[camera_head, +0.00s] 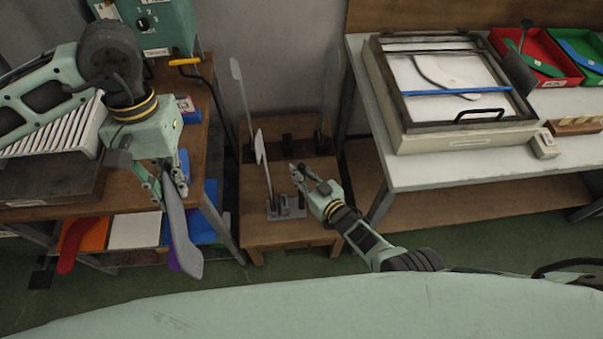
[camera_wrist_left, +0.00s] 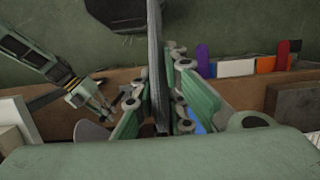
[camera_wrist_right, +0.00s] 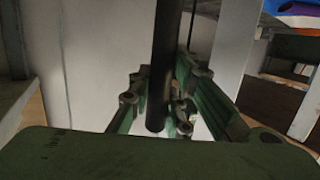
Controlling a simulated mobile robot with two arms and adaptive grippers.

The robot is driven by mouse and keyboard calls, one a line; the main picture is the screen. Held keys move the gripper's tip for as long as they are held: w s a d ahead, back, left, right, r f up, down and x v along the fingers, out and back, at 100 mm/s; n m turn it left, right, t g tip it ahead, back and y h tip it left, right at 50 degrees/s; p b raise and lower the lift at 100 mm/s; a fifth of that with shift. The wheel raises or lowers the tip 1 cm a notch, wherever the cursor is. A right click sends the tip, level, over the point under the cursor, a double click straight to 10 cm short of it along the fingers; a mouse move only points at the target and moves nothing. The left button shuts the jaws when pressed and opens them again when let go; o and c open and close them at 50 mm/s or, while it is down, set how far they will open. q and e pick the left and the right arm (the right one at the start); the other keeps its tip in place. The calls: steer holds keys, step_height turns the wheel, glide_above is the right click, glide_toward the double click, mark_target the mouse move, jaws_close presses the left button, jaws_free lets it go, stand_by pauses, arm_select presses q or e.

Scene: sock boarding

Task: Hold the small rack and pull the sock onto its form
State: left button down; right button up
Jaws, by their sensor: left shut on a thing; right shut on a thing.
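My left gripper (camera_head: 168,186) is shut on a grey sock (camera_head: 184,245), which hangs down, apart from the rack. The sock stands edge-on between its fingers in the left wrist view (camera_wrist_left: 156,50). The small rack (camera_head: 288,212) has a grey base and stands near the front of a low wooden stand. A thin pale upright form (camera_head: 262,165) rises from it. My right gripper (camera_head: 301,172) is beside the form, above the rack base. In the right wrist view it is shut on a dark upright post (camera_wrist_right: 164,75). The post is hard to make out in the head view.
Another tall pale form (camera_head: 239,85) stands behind on the wooden stand (camera_head: 267,234). The left bench has sorted coloured pieces, including orange (camera_head: 88,234), on its lower level. A white table (camera_head: 420,175) at right carries a framed box (camera_head: 455,136) and red and green trays.

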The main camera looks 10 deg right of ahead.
stand_by(0.6)
arm_select(q)
steer(key=w+d+r+m+t, duration=0.1)
steer(key=w+d+r+m, duration=0.2)
steer(key=m, duration=0.9)
steer(key=w+d+r+m+t, duration=0.2)
steer(key=w+d+r+m, duration=0.2)
steer(key=m, duration=0.8)
steer(key=w+d+r+m+t, duration=0.2)
steer(key=w+d+r+m, duration=0.1)
steer(key=d+r+m, duration=0.4)
step_height(320, 180, up, 4)
steer(key=m, duration=0.5)
steer(key=shift+w+d+f, duration=0.15)
steer(key=shift+d+f, duration=0.05)
steer(key=shift+d, duration=0.05)
steer(key=shift+f, duration=0.1)
